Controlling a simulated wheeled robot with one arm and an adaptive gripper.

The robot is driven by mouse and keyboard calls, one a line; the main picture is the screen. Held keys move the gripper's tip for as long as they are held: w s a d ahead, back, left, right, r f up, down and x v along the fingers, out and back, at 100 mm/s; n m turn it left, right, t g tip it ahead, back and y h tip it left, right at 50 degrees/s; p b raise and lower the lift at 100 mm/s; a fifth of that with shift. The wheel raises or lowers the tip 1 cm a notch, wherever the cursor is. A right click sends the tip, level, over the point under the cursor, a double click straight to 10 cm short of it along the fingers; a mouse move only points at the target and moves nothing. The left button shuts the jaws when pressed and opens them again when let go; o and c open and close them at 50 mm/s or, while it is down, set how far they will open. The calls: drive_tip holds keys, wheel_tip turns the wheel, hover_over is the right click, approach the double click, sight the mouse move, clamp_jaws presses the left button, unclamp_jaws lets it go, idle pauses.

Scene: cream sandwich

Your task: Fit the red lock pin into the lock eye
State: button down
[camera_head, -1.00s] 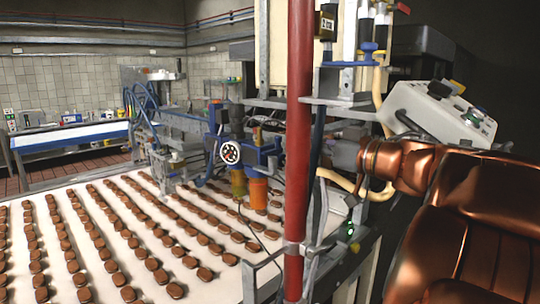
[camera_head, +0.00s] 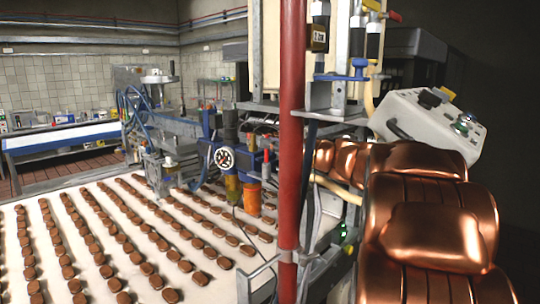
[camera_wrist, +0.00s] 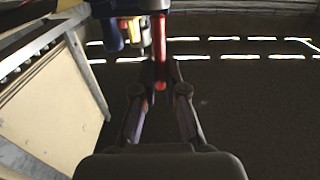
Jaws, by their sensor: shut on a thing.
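In the wrist view my gripper (camera_wrist: 160,80) is shut on a slim red piece, which looks like the red lock pin (camera_wrist: 160,40). The red runs from between the fingertips toward the top edge of the picture, and its far end is cut off or hidden there. In the head view my copper arm reaches left toward the red post, and the gripper cannot be made out. I cannot pick out the lock eye in either view.
The upright red post (camera_head: 291,130) stands close in front of the head camera. A white conveyor (camera_head: 120,265) carries rows of chocolate pieces. A grey control box (camera_head: 428,125) stands right, above my arm. Blue and yellow fittings (camera_wrist: 115,32) hang left of the red piece.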

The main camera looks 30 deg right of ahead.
sight(270, 164)
drive_tip(key=shift+w, duration=0.4)
drive_tip(key=shift+f, duration=1.8)
drive_tip(key=c, duration=1.2)
unclamp_jaws()
drive_tip(key=shift+s, duration=0.1)
drive_tip(key=shift+b+v, duration=0.8)
drive_tip(key=shift+v, duration=5.15)
drive_tip(key=shift+d+r, duration=0.1)
